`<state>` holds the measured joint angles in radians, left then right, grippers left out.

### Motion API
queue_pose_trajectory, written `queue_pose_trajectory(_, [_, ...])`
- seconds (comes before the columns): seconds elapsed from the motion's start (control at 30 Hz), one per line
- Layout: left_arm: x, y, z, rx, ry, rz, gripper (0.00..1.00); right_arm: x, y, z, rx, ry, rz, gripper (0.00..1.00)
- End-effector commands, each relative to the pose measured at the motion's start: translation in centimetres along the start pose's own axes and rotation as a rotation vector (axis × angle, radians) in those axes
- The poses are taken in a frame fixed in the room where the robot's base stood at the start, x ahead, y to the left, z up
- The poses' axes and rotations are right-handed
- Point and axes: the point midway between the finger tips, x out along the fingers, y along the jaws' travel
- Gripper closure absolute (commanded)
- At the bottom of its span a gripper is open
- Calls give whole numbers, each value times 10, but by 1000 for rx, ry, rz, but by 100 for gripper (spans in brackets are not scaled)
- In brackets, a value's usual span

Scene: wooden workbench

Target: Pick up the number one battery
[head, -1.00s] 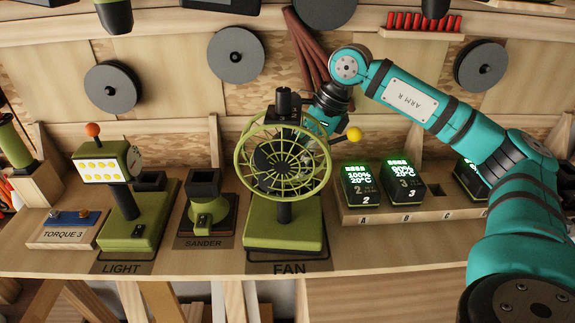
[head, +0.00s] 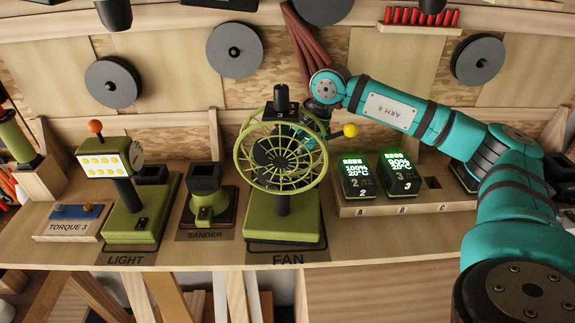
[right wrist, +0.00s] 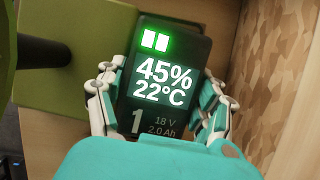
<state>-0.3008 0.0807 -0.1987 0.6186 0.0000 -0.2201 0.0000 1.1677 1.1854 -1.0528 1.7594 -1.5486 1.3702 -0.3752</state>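The number one battery (right wrist: 165,70) is dark with a lit green display reading 45% and 22°C, seen close up in the right wrist view. It lies between the two fingers of my right gripper (right wrist: 160,97); the frames do not clearly show whether both fingers press on it. In the head view my right gripper (head: 316,122) is behind the green fan (head: 280,155), which hides the battery and most of the fingers. My left gripper is out of view.
Batteries 2 (head: 360,176) and 3 (head: 399,174) stand in a wooden rack (head: 372,210) with an empty slot to their right. The fan's cage and yellow knob (head: 350,130) are close to my right gripper. A light (head: 135,205) and a sander (head: 207,205) stand left.

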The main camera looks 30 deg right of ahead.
Motion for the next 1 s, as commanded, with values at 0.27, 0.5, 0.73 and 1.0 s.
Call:
queue_pose_trajectory(0.27, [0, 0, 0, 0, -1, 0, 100, 0, 0, 0, 0, 0, 0, 70])
queue_pose_trajectory(0.5, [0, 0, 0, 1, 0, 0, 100, -1, 0, 1, 0, -2, -2, 85])
queue_pose_trajectory(0.73, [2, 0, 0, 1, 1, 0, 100, -5, -1, 3, -1, -4, -3, 85])
queue_pose_trajectory(1.0, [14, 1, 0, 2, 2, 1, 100, -34, -1, 15, -3, -7, -4, 85])
